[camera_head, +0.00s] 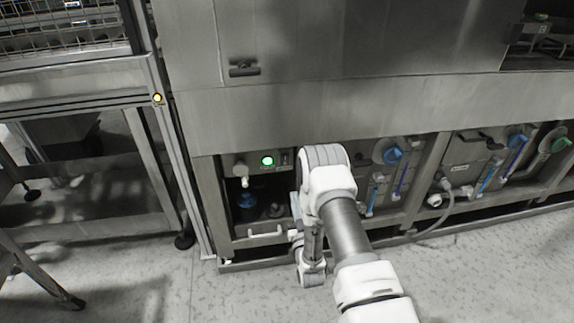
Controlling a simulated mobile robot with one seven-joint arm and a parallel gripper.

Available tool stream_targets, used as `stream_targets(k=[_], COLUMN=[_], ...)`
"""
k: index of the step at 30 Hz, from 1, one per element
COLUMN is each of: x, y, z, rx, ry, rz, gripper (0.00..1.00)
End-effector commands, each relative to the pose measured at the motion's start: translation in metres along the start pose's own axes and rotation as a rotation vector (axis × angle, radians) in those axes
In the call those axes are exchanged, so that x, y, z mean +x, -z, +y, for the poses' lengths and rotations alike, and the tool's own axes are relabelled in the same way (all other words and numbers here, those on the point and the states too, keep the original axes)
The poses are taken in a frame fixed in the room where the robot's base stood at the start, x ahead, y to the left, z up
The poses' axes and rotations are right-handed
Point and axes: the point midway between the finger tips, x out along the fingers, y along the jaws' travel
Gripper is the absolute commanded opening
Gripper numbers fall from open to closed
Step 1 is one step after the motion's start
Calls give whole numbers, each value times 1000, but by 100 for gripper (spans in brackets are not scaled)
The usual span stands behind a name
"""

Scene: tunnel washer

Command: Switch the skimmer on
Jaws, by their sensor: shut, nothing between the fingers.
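A low bay in the steel machine front holds a small control panel (254,163). The switch's position is too small to read, and no skimmer label is legible. My arm rises from the lower right, bends at the bay's right edge and comes down again. My gripper (294,237) shows only in small part beside my wrist, low in front of the bay and below the switch. It is shut and empty. My arm hides the bay's right side.
A blue-topped container (248,203) stands inside the bay. A steel frame (165,160) stands left. The floor in front is clear.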

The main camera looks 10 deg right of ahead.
Motion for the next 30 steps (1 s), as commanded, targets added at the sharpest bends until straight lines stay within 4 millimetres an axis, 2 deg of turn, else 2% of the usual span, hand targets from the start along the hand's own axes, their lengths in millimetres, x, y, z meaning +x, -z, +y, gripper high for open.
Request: stream_targets(k=[7,11,24,30], x=[3,16,106,132], y=[0,-1,-2,-2], z=[0,0,0,0], rx=[0,0,0,0], ry=[0,0,-1,0], rz=[0,2,3,0], gripper=[0,0,0,0])
